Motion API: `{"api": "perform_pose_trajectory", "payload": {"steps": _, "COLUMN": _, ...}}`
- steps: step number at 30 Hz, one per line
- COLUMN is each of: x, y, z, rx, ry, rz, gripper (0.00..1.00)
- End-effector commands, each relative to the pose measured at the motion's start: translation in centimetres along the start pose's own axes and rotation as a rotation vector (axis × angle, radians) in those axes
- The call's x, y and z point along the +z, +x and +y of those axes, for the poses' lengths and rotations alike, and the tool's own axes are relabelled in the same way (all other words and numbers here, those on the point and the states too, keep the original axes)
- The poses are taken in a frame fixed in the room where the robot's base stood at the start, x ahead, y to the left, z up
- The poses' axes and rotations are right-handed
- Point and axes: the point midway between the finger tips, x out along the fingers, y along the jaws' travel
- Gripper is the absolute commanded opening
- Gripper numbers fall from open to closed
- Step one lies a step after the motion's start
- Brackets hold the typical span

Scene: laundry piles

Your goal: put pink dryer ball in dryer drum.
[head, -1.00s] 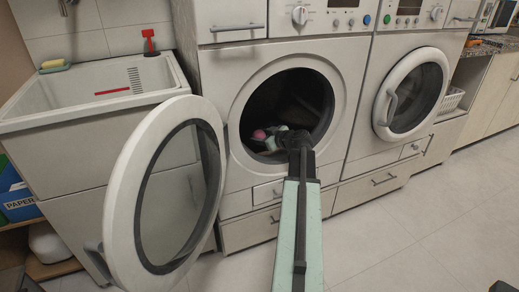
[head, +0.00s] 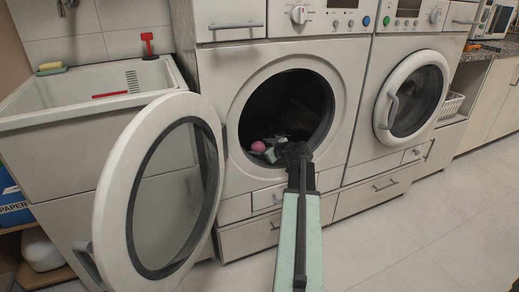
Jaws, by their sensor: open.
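The pink dryer ball (head: 258,147) lies inside the dryer drum (head: 290,105), low at the left of the opening. Pale green and white shapes lie beside it, partly my gripper (head: 268,146) and hard to tell apart at this size. My gripper is at the drum opening with its jaws open, close to the ball; I cannot tell whether it touches the ball. My arm reaches in from the front and hides the lower right of the opening.
The dryer's round door (head: 165,195) stands wide open to the left of the opening. A second machine with a closed door (head: 410,95) is on the right. A sink (head: 90,105) is at the left. The floor at right is clear.

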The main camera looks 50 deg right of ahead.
Motion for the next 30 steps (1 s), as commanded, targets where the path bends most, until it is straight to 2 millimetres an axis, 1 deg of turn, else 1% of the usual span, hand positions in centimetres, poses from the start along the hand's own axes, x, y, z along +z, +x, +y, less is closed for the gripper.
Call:
{"api": "perform_pose_trajectory", "payload": {"steps": 2, "x": -0.5, "y": -0.3, "z": 0.1, "rx": 0.000, "ry": 0.000, "rz": 0.000, "gripper": 0.71}}
{"api": "perform_pose_trajectory", "payload": {"steps": 5, "x": -0.6, "y": -2.2, "z": 0.0, "rx": 0.001, "ry": 0.001, "rz": 0.000, "gripper": 0.71}}
{"api": "perform_pose_trajectory", "payload": {"steps": 12, "x": -0.7, "y": -8.3, "z": -0.1, "rx": 0.002, "ry": 0.001, "rz": 0.000, "gripper": 0.71}}
{"api": "perform_pose_trajectory", "payload": {"steps": 16, "x": -0.6, "y": -10.7, "z": -0.1, "rx": 0.001, "ry": 0.000, "rz": 0.000, "gripper": 0.71}}
{"api": "perform_pose_trajectory", "payload": {"steps": 18, "x": -0.5, "y": -11.5, "z": 0.0, "rx": 0.001, "ry": 0.000, "rz": 0.000, "gripper": 0.71}}
{"api": "perform_pose_trajectory", "payload": {"steps": 21, "x": -0.4, "y": -12.0, "z": -0.1, "rx": -0.002, "ry": 0.000, "rz": 0.000, "gripper": 0.71}}
{"api": "perform_pose_trajectory", "payload": {"steps": 30, "x": -0.3, "y": -12.0, "z": -0.1, "rx": -0.002, "ry": -0.001, "rz": 0.000, "gripper": 0.71}}
